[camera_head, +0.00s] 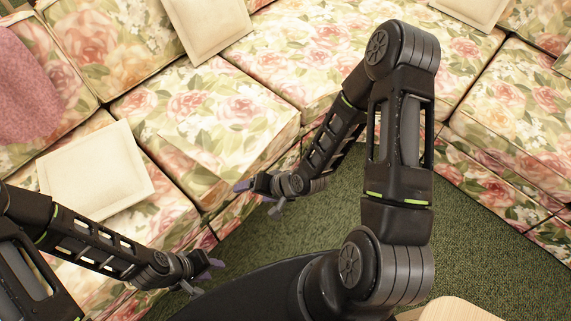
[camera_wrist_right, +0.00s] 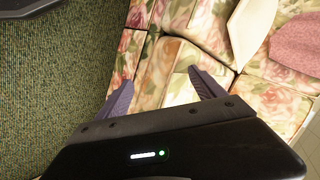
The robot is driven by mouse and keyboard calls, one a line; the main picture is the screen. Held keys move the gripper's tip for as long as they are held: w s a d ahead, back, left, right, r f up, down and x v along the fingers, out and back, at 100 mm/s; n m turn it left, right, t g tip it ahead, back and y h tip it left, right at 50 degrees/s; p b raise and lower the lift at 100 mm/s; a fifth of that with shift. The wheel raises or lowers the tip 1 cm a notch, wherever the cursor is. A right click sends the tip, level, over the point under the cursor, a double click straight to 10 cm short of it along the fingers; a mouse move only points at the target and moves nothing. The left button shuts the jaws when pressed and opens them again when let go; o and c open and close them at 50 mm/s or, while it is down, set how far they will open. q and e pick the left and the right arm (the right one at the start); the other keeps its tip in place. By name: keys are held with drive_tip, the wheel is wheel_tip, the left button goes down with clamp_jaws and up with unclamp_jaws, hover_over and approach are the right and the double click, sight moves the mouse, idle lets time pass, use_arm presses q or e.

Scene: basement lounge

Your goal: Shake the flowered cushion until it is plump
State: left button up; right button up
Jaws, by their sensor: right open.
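A flowered cushion (camera_head: 195,152) seems to lie flat on the sofa seat near its front edge in the head view. Its print matches the sofa, so its outline is hard to make out. My right gripper (camera_head: 258,197) is open and empty, just past the seat's front edge, to the right of and nearer than that cushion. In the right wrist view its fingers (camera_wrist_right: 163,92) are spread, with the sofa beyond and nothing between them. My left gripper (camera_head: 205,275) has its fingers apart and empty, over the floor in front of the sofa.
The flowered sofa (camera_head: 300,60) curves around me. Plain cream cushions lie on it, one at the left (camera_head: 95,170) and one at the back (camera_head: 207,25). A pink throw (camera_head: 25,90) hangs at far left. Green carpet (camera_head: 335,215) is clear in front. A pale wooden surface (camera_head: 458,310) stands at bottom right.

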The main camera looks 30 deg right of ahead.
drive_tip(key=shift+o, duration=0.3)
drive_tip(key=w+d+f+m+t+b, duration=0.3)
drive_tip(key=w+d+f+b, duration=0.2)
drive_tip(key=w+d+b, duration=0.1)
drive_tip(key=shift+w+d+t+b, duration=0.4)
drive_tip(key=shift+w+b, duration=0.15)
drive_tip(key=shift+w, duration=0.35)
use_arm(q)
wheel_tip(320, 180, down, 18)
drive_tip(key=b, duration=0.8)
drive_tip(key=shift+f, duration=0.2)
use_arm(e)
drive_tip(key=w+d+m+t+y, duration=0.1)
drive_tip(key=w+d+m+t, duration=0.2)
drive_tip(key=d, duration=0.5)
drive_tip(key=shift+r+y, duration=0.4)
use_arm(q)
drive_tip(key=shift+f, duration=0.1)
